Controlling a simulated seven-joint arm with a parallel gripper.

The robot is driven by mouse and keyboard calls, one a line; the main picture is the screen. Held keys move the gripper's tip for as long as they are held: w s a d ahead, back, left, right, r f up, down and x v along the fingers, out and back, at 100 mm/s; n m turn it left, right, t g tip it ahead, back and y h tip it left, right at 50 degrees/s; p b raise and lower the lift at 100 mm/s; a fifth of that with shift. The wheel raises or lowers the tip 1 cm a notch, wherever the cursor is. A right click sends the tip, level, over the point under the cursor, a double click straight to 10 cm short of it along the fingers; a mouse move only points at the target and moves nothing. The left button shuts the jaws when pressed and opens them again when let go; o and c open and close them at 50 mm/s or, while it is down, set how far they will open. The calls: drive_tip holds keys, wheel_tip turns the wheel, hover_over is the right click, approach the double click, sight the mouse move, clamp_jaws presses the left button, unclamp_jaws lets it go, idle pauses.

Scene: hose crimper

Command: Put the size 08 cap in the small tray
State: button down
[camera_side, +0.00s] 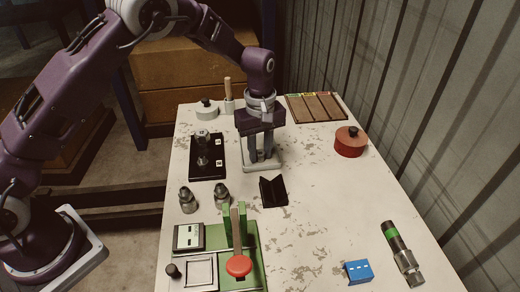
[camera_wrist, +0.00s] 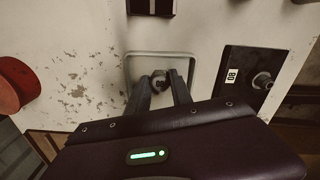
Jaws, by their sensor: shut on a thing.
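My gripper (camera_side: 262,160) points down over the small tray (camera_side: 277,163), a pale shallow tray in the middle of the table. In the wrist view its fingers (camera_wrist: 160,88) are closed around a small dark grey cap (camera_wrist: 160,78), inside the outline of the tray rim (camera_wrist: 160,54). I cannot tell whether the cap touches the tray floor. No size mark shows on the cap, and the fingers hide it in the side view. The black rack (camera_side: 208,172) stands left of the tray, with metal parts on it; its label (camera_wrist: 232,75) reads 08 in the wrist view.
A black V-shaped block (camera_side: 273,191) stands just in front of the tray. Two grey fittings (camera_side: 188,201) are at left, near the green machine with a red button (camera_side: 238,266). A red pot (camera_side: 350,145) stands right of the tray. The table's right middle is clear.

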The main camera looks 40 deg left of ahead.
sight(260, 153)
drive_tip(key=shift+s+f, duration=0.15)
drive_tip(key=shift+f, duration=0.45)
drive_tip(key=c, duration=1.1)
unclamp_jaws()
drive_tip(key=shift+c, duration=0.2)
drive_tip(key=shift+s+a, duration=0.1)
wheel_tip(260, 153, up, 14)
drive_tip(key=shift+w+f, duration=0.2)
drive_tip(key=shift+f, duration=0.05)
drive_tip(key=s+a+r+m+t+h, duration=0.1)
drive_tip(key=s+a+r+m+t, duration=0.15)
drive_tip(key=s+r, duration=0.55)
drive_tip(key=s+a+r+m+t, duration=0.1)
drive_tip(key=s+a+r+m, duration=0.1)
drive_tip(key=s+r+m, duration=0.5)
drive_tip(key=s+a+f+m+t, duration=0.1)
drive_tip(key=s+f, duration=0.1)
drive_tip(key=s, duration=0.6)
drive_tip(key=s+a+f+m+t+y, duration=0.1)
drive_tip(key=s+f, duration=0.2)
drive_tip(key=s, duration=0.6)
